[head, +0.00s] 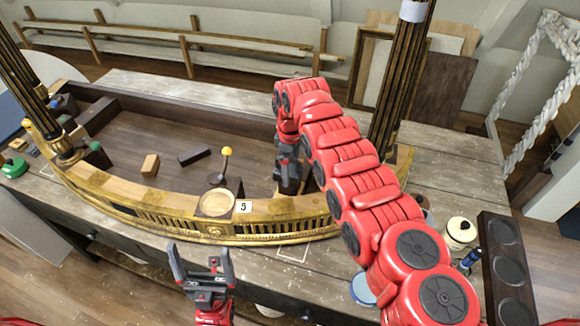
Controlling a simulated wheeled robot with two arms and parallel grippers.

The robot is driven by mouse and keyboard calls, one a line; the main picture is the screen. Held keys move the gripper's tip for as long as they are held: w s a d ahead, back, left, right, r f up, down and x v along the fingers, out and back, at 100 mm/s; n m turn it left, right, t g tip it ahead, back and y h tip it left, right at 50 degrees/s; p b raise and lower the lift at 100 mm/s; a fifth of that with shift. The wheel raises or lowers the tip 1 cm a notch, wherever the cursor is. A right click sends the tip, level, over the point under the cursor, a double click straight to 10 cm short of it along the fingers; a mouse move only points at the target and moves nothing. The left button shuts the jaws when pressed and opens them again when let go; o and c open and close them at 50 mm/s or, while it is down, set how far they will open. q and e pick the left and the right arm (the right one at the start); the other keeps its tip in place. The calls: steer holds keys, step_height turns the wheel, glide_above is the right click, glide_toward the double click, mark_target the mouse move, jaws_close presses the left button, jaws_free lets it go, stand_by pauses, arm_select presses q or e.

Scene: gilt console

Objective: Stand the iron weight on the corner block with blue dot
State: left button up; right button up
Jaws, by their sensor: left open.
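My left gripper (199,254) is open and empty, in front of the gilt console's front edge. My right gripper (289,178) points down inside the console's right part. A small dark brown piece (291,187) shows at its fingertips; I cannot tell whether it is gripped or only behind them. I cannot pick out the iron weight for sure; the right arm hides part of the console. A dark block with a blue spot (62,104) is at the console's far left corner, small and partly hidden by the column, and may be the corner block with blue dot.
Inside the gilt console (282,218) are a wooden block (150,165), a dark bar (194,156) and a yellow-tipped stick (227,152). A round pale disc (216,203) lies by the numbered tag (244,206). Columns (398,80) rise at both ends. A white jar (460,230) stands right.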

steer(key=shift+a, duration=0.25)
steer(key=shift+w+r+b, duration=0.1)
steer(key=shift+r+b, duration=0.1)
steer(key=shift+b, duration=0.1)
step_height(320, 180, up, 4)
steer(key=b, duration=0.2)
steer(key=shift+d+r+b, duration=0.1)
steer(key=shift+r+b, duration=0.05)
steer(key=shift+b, duration=0.25)
steer(key=r, duration=0.3)
steer(key=shift+a, duration=0.2)
steer(key=r+p, duration=0.3)
steer(key=shift+d+r, duration=0.2)
steer(key=shift+s+r+p, duration=0.2)
steer(key=shift+r+p, duration=0.35)
steer(key=shift+p, duration=0.2)
steer(key=shift+w+f, duration=0.1)
steer(key=shift+f, duration=0.05)
